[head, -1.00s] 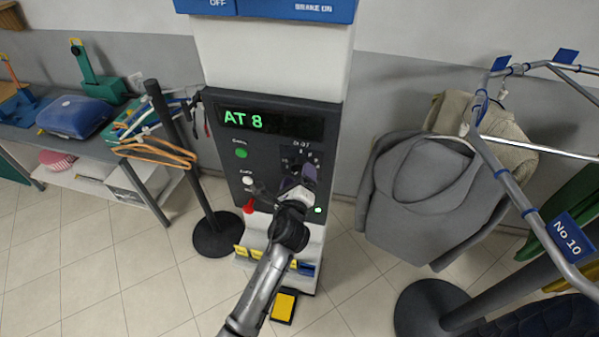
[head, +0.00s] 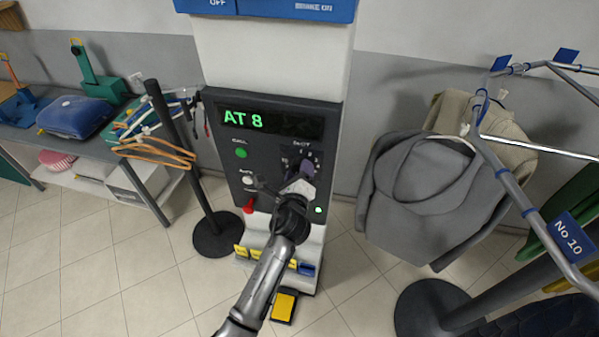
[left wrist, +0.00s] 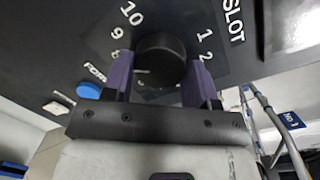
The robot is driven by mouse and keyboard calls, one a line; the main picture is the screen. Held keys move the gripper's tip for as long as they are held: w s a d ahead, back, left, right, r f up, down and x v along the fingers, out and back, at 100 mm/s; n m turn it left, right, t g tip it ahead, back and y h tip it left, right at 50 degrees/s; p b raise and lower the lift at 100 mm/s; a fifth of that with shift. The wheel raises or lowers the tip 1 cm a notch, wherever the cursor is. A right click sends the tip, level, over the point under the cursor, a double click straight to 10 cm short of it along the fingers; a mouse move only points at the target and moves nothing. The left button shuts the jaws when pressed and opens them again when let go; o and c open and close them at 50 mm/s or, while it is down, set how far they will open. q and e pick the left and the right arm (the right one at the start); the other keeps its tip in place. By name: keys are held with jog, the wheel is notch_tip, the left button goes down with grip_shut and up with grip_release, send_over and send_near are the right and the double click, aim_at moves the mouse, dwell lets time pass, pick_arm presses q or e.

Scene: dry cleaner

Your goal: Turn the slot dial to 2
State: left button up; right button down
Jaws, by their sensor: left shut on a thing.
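The slot dial (left wrist: 160,58) is a round dark knob on the black control panel (head: 223,132). The left wrist view shows the numbers 10, 9 and 8 on its left, 1 and 2 on its right, and the label SLOT (left wrist: 233,22). My left gripper (head: 306,170) is at the dial, its purple fingers on either side of the knob and shut on it. In the head view the gripper hides most of the dial. I cannot tell which number the dial points to. The display (head: 243,119) reads AT 8 in green. My right gripper is not in view.
A garment rail (head: 505,178) with a grey jacket (head: 420,185) stands right.

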pick_arm(q)
jog(key=shift+c, duration=1.3)
